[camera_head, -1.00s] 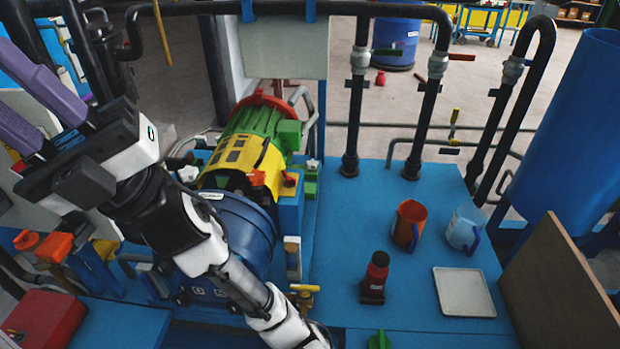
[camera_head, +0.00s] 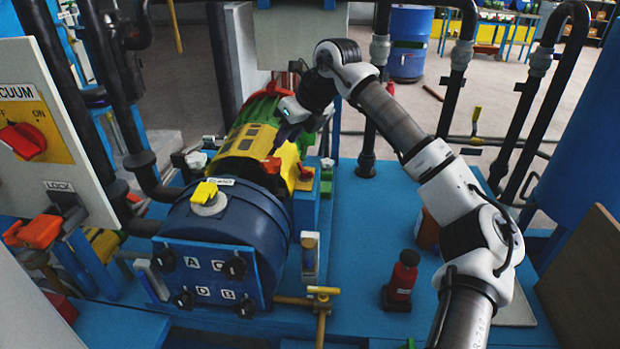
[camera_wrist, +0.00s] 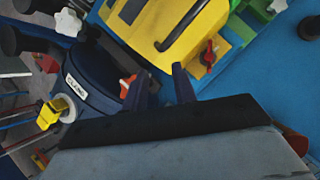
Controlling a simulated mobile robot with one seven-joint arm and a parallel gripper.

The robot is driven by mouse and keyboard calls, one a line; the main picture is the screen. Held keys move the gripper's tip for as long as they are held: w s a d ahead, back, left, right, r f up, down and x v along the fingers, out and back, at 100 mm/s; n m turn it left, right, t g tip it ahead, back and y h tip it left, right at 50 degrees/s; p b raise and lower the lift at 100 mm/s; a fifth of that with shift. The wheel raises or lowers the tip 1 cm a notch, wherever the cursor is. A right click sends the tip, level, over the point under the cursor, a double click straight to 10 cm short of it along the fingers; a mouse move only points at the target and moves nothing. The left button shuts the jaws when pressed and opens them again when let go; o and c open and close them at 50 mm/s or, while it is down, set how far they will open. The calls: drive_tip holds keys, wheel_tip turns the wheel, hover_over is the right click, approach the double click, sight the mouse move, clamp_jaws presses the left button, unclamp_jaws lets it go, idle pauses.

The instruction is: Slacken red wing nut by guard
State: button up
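The yellow guard (camera_head: 248,140) sits over the machine behind the blue drum and also shows in the wrist view (camera_wrist: 185,30). One red wing nut (camera_head: 305,172) is at the guard's right edge; in the wrist view it (camera_wrist: 208,56) lies beyond and right of my fingertips. A second red-orange wing nut (camera_head: 271,164) is between guard and drum, and shows left of my fingers in the wrist view (camera_wrist: 127,86). My gripper (camera_wrist: 160,80) points down at the guard with its two dark fingers apart and nothing between them. In the head view my gripper (camera_head: 280,143) is above the guard, its tips partly unclear.
The blue drum (camera_head: 225,235) has a front plate with several black knobs and a yellow-handled fitting (camera_head: 208,195) on top. A brass valve (camera_head: 322,295) and a red-and-black bottle (camera_head: 402,280) stand right of it. Black pipes rise behind. A vacuum switch panel (camera_head: 30,130) is at left.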

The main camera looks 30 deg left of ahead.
drive_tip(key=m+t+h, duration=0.1)
drive_tip(key=t+h, duration=0.1)
approach(308, 173)
drive_tip(key=x, duration=0.9)
drive_tip(key=shift+w+a+p, duration=0.15)
drive_tip(key=shift+w+p, duration=0.1)
drive_tip(key=shift+p, duration=0.1)
clamp_jaws()
